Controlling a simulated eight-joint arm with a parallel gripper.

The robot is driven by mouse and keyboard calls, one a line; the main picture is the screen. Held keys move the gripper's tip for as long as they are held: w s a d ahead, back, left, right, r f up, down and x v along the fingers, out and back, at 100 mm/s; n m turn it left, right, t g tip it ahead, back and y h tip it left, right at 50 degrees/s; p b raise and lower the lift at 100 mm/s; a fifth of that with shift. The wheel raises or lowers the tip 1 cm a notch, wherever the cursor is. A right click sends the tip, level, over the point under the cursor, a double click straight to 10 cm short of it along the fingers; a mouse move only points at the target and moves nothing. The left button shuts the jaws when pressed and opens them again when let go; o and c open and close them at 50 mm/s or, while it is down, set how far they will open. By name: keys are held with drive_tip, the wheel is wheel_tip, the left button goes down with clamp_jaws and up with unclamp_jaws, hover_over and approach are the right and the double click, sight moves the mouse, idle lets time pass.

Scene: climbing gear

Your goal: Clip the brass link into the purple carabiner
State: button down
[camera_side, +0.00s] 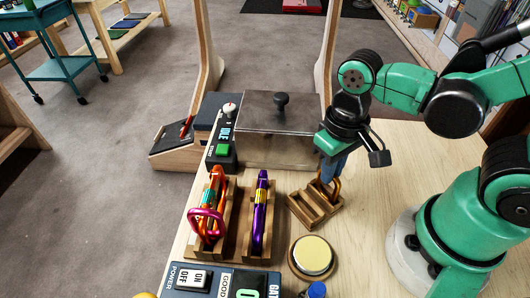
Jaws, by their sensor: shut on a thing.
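The purple carabiner (258,222) stands upright in a wooden holder, with a yellow band near its middle. My gripper (331,170) is to its right, pointing down with its blue fingers over a small slotted wooden rack (306,214). It is shut on the brass link (336,187), which shows as a gold loop just below the fingertips. The link is at the rack's back edge; I cannot tell whether it still touches the rack. The fingers hide the link's upper part.
An orange carabiner (214,182) with a magenta link (205,226) stands left of the purple one. A round brass-topped disc (313,255) and a switch panel (215,283) lie in front. A lidded metal box (270,128) stands behind.

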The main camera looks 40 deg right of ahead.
drive_tip(key=shift+r, duration=3.5)
drive_tip(key=shift+w+a+r+n, duration=0.25)
drive_tip(key=shift+w+a+n, duration=0.3)
drive_tip(key=shift+a+n, duration=1.3)
drive_tip(key=shift+w+a+r+n, duration=0.2)
drive_tip(key=shift+w+a+n, duration=0.3)
drive_tip(key=shift+a+n, duration=1.35)
drive_tip(key=shift+w+a+r+n, duration=0.25)
drive_tip(key=shift+w+a+n, duration=0.3)
drive_tip(key=shift+a+n, duration=1.25)
